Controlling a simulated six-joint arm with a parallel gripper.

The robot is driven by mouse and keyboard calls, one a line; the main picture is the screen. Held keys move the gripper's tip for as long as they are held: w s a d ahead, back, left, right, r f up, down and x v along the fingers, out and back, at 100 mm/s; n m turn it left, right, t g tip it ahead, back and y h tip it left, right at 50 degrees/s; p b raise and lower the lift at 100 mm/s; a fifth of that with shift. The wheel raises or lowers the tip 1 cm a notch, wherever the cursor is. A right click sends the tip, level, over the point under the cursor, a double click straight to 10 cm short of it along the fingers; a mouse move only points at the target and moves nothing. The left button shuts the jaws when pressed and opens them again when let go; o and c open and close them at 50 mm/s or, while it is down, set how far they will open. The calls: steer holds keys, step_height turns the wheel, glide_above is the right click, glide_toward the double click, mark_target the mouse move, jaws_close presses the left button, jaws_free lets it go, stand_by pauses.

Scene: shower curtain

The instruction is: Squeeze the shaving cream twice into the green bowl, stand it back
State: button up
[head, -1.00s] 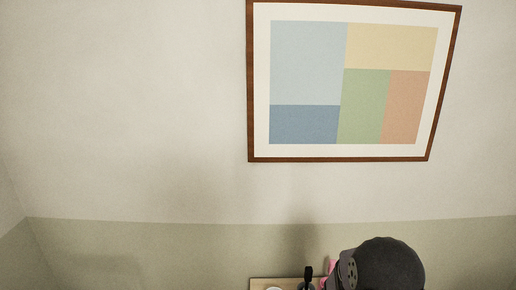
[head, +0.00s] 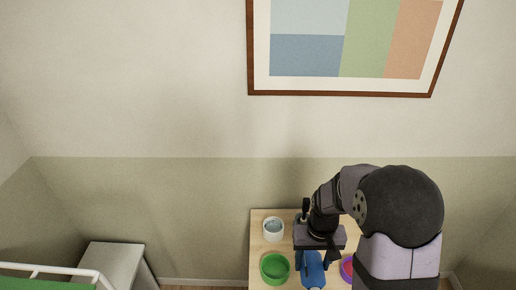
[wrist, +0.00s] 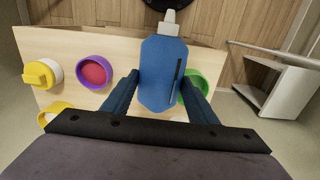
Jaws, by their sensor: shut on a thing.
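My gripper (wrist: 163,95) is shut on a blue bottle (wrist: 160,75) with a white nozzle, which looks like the shaving cream. The bottle also shows in the head view (head: 313,268), below my wrist. It looks tilted, its nozzle pointing towards the front edge of the table; the exact angle is unclear. The green bowl (head: 274,268) stands just left of the bottle in the head view. In the wrist view the green bowl (wrist: 196,88) is partly hidden behind the bottle and a finger. I cannot see any cream in the bowl.
The wooden table (head: 258,248) also holds a white cup (head: 273,230) at the back and a purple bowl (head: 347,268) with red contents. A yellow-lidded jar (wrist: 42,74) and another yellow item (wrist: 52,112) show in the wrist view. A white cabinet (head: 112,264) stands at left.

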steer(key=shift+w+a+r, duration=0.2)
steer(key=shift+a+r, duration=0.05)
steer(key=shift+r, duration=0.15)
stand_by(0.3)
step_height(320, 180, up, 12)
steer(key=p, duration=1)
steer(key=shift+p, duration=0.35)
step_height(320, 180, down, 5)
steer(key=b, duration=0.3)
steer(key=shift+r, duration=0.1)
